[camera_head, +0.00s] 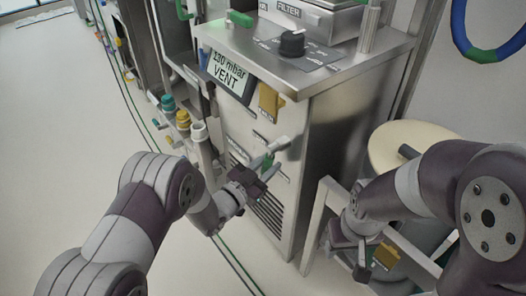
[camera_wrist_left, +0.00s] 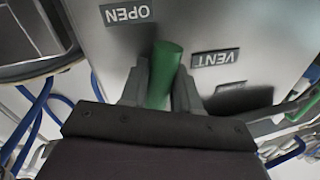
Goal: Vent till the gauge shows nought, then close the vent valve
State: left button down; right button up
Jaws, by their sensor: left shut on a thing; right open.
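The gauge display (camera_head: 228,74) on the cabinet front reads "130 mbar VENT". My left gripper (camera_head: 268,166) is at the lower front of the cabinet, shut on the green vent valve handle (camera_wrist_left: 164,76). In the left wrist view the gripper's fingers (camera_wrist_left: 163,88) stand on both sides of this handle. The label OPEN (camera_wrist_left: 126,12) is to the left of the handle and the label VENT (camera_wrist_left: 215,58) is to its right; both appear upside down. The valve's body is hidden behind the gripper. My right gripper (camera_head: 362,256) is open and empty, low at the right.
A black knob (camera_head: 292,43) sits on the cabinet's sloped top panel. A yellow part (camera_head: 270,101) is beside the display. Coloured connectors (camera_head: 183,120) stand to the left of the cabinet. A round cream-topped stool or drum (camera_head: 405,140) is at the right. Hoses run along the floor at left.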

pick_arm(q)
jog(key=shift+s+d+f+n+p, duration=0.1)
jog(key=shift+s+d+n+p, duration=0.2)
jog(key=shift+s+n+p, duration=0.35)
jog(key=shift+s+d+f+n+p, duration=0.1)
jog(key=shift+s+d+n+p, duration=0.25)
jog(key=shift+n, duration=0.5)
jog(key=shift+w+g, duration=0.15)
jog(key=shift+g, duration=0.15)
jog(key=c, duration=1)
grip_release()
jog(key=shift+o, duration=0.2)
jog(key=p+v, duration=0.4)
jog(key=v, duration=0.8)
jog(key=shift+s+a, duration=0.15)
jog(key=shift+s, duration=0.25)
jog(key=shift+r, duration=0.1)
